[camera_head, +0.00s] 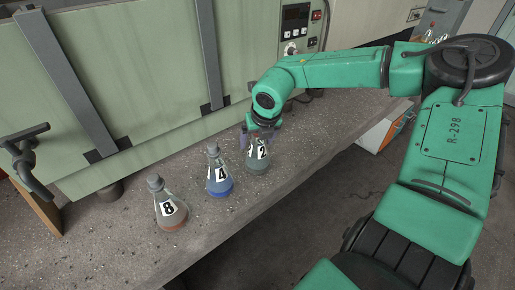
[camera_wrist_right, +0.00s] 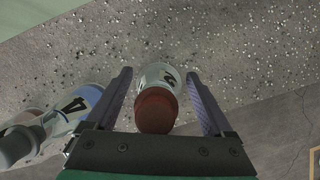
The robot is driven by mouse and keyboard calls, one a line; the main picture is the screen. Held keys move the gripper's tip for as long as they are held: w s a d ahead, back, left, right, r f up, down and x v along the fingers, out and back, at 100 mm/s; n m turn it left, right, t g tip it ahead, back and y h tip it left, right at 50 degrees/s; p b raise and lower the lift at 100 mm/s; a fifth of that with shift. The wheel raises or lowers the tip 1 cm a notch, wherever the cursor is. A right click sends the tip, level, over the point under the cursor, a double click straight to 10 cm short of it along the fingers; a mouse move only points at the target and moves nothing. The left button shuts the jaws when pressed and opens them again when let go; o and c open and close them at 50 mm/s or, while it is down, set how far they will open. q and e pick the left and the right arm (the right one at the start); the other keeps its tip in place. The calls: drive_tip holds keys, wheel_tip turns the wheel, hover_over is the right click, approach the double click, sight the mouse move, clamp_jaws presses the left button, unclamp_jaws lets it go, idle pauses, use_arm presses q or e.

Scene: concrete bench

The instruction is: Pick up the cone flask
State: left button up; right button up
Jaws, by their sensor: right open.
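Three cone flasks stand upright in a row on the bench. The left one has brown-red contents and label 8 (camera_head: 170,212); the middle one has blue contents and label 4 (camera_head: 219,181). The right one, with grey-green contents, has a label that looks like 2 (camera_head: 258,162). My right gripper (camera_head: 259,137) is above this right flask, fingers open on either side of its upper part. In the right wrist view, this flask with a red-brown top (camera_wrist_right: 156,108) sits between the spread fingers (camera_wrist_right: 160,74); a gap shows on each side. My left gripper is out of view.
The flask labelled 4 (camera_wrist_right: 75,107) is close outside the left finger in the wrist view. A green cabinet (camera_head: 120,60) stands behind the row. The speckled concrete bench (camera_head: 110,245) has a front edge close to the flasks.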

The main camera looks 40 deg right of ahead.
drive_tip(key=shift+r, duration=0.1)
clamp_jaws()
drive_tip(key=shift+s, duration=0.1)
drive_tip(key=shift+s+a, duration=0.1)
idle(1.1)
